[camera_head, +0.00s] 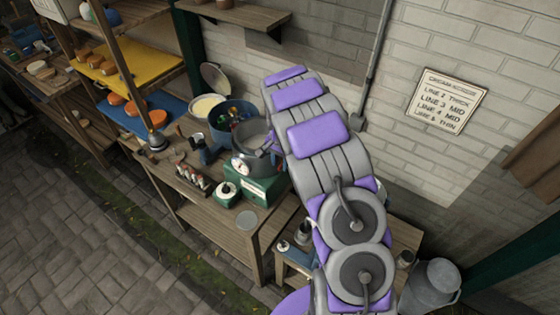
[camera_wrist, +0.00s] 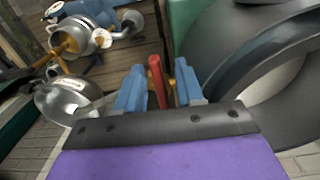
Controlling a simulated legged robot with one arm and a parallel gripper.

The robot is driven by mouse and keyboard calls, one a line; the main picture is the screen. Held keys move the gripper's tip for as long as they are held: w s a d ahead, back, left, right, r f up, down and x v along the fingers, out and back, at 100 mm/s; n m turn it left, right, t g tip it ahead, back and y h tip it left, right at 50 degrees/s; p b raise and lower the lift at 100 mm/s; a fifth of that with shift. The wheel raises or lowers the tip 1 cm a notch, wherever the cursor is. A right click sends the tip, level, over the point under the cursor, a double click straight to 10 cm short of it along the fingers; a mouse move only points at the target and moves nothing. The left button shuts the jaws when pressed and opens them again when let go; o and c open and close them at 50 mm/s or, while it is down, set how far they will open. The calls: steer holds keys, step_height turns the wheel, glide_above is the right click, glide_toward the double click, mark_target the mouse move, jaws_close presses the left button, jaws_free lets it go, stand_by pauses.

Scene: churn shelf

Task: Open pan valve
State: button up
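In the wrist view, my gripper (camera_wrist: 160,80) has two blue fingers standing apart. A red lever (camera_wrist: 157,84), likely the pan valve's handle, stands upright between them. The fingers flank it without visibly clamping it. A bit of brass-coloured fitting (camera_wrist: 172,83) shows behind the lever; the rest of the valve is hidden. The large dark grey curved pan (camera_wrist: 225,50) fills the right side.
In the wrist view, shiny metal vessels (camera_wrist: 66,101) lie at left. In the head view, a blue pot (camera_head: 222,128) and a bottle rack (camera_head: 190,179) share the wooden bench. A metal churn (camera_head: 430,286) stands at right. The paved floor (camera_head: 95,245) is open.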

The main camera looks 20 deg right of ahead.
steer(key=shift+d, duration=0.35)
steer(key=shift+d+r, duration=0.1)
steer(key=shift+d, duration=0.2)
steer(key=c, duration=0.3)
steer(key=shift+a, duration=0.6)
jaws_close()
steer(key=shift+s+d, duration=0.1)
steer(key=shift+d, duration=0.05)
steer(key=shift+s+d+r+n+b, duration=0.15)
steer(key=shift+d+n+b, duration=0.65)
steer(key=shift+n, duration=2.15)
steer(key=shift+s+d+n+b, duration=0.1)
steer(key=shift+d+n+b, duration=0.35)
steer(key=shift+d+n, duration=1.7)
steer(key=shift+s+d+r+n+b, duration=0.15)
steer(key=shift+n+b, duration=0.45)
steer(key=shift+n, duration=3.2)
steer(key=shift+f, duration=0.1)
